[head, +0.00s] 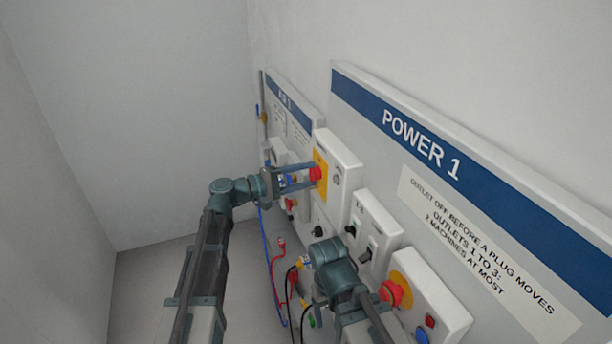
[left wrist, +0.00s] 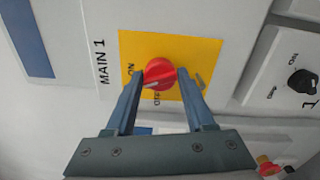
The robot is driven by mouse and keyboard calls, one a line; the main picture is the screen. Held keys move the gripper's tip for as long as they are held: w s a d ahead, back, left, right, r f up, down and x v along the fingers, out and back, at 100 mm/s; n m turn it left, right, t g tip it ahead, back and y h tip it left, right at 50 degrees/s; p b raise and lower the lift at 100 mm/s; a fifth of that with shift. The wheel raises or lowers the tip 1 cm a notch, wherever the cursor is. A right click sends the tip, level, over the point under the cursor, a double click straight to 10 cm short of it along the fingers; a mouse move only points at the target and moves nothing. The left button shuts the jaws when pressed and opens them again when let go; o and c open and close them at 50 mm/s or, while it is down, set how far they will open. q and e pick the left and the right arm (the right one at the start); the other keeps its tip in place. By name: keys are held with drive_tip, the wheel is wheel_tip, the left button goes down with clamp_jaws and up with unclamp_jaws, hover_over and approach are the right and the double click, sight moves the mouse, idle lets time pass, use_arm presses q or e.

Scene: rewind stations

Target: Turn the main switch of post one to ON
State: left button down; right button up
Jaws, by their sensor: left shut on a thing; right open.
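The main switch is a red rotary knob (head: 316,173) on a yellow plate (head: 321,188) on a white box marked MAIN 1. In the left wrist view, the red knob (left wrist: 160,74) sits between ON and OFF lettering on the yellow plate (left wrist: 200,52). My left gripper (head: 312,175) is shut on the knob, one finger on each side, as the left wrist view (left wrist: 168,84) also shows. Which label the knob points to is hard to tell. My right gripper (head: 306,264) is lower, apart from the switch; its fingers are mostly hidden.
The POWER 1 panel (head: 450,130) fills the right wall. Below the main switch are a box with a black switch (head: 366,254) and a box with a red mushroom button (head: 392,291). Red and blue cables (head: 272,272) hang at the lower middle. The left side is free.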

use_arm(q)
drive_tip(key=shift+m, duration=2.3)
drive_tip(key=shift+f, duration=0.1)
drive_tip(key=shift+c, duration=1.5)
unclamp_jaws()
